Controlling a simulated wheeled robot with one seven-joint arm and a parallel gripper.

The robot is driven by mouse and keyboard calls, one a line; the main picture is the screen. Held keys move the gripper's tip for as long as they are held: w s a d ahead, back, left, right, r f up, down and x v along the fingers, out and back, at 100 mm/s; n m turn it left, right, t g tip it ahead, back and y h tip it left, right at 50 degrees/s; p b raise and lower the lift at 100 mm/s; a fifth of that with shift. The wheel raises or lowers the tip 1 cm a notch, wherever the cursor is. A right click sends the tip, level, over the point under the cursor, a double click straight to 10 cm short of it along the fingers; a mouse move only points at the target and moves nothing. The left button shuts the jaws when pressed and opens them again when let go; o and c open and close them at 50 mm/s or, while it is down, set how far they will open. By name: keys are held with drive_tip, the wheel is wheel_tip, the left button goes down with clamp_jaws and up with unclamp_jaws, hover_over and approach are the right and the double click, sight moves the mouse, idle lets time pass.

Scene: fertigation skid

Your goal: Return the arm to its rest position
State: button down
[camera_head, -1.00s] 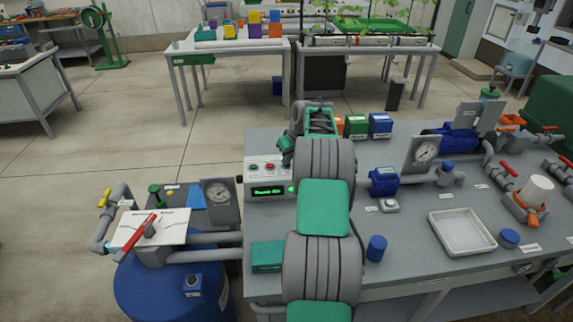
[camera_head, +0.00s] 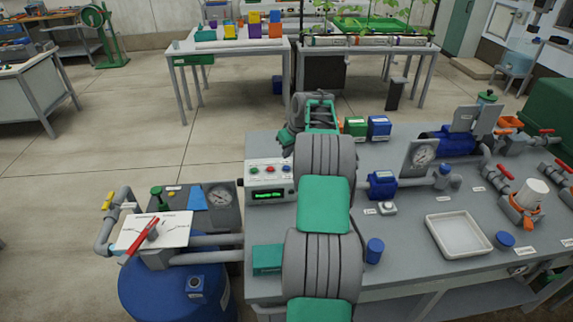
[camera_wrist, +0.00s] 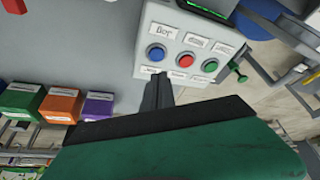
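My arm rises from the bottom of the head view over the bench. My gripper is at its far end, beside a grey control box, and its fingertips are hidden in the head view. The control box (camera_head: 269,181) has a row of blue, red and green buttons and a small lit green display (camera_head: 268,195). The box also shows in the wrist view (camera_wrist: 150,35), with the fingertips apparently just below its blue button (camera_wrist: 156,53); contact cannot be told.
Green (camera_head: 355,126) and blue (camera_head: 379,127) boxes stand just right of the arm's end. A pump (camera_head: 382,184), white tray (camera_head: 459,235) and pipework with red handles fill the bench's right side. A blue tank (camera_head: 165,292) stands at left. Open floor lies behind the bench.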

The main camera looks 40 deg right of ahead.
wheel_tip(320, 180, up, 2)
drive_tip(key=shift+r+p, duration=0.15)
drive_tip(key=shift+p, duration=0.45)
drive_tip(key=s+a+r, duration=0.2)
drive_tip(key=a+r, duration=0.4)
drive_tip(key=a, duration=0.6)
drive_tip(key=s+a+r, duration=0.2)
drive_tip(key=a+r, duration=0.4)
drive_tip(key=a, duration=0.6)
drive_tip(key=s+a+f, duration=0.1)
drive_tip(key=s+a, duration=0.8)
drive_tip(key=s, duration=0.1)
drive_tip(key=s+a+f+n, duration=0.1)
drive_tip(key=s+a+f, duration=0.1)
drive_tip(key=s+a, duration=0.7)
drive_tip(key=shift+s+f+g, duration=0.25)
drive_tip(key=shift+s+g, duration=0.05)
drive_tip(key=shift+s, duration=0.95)
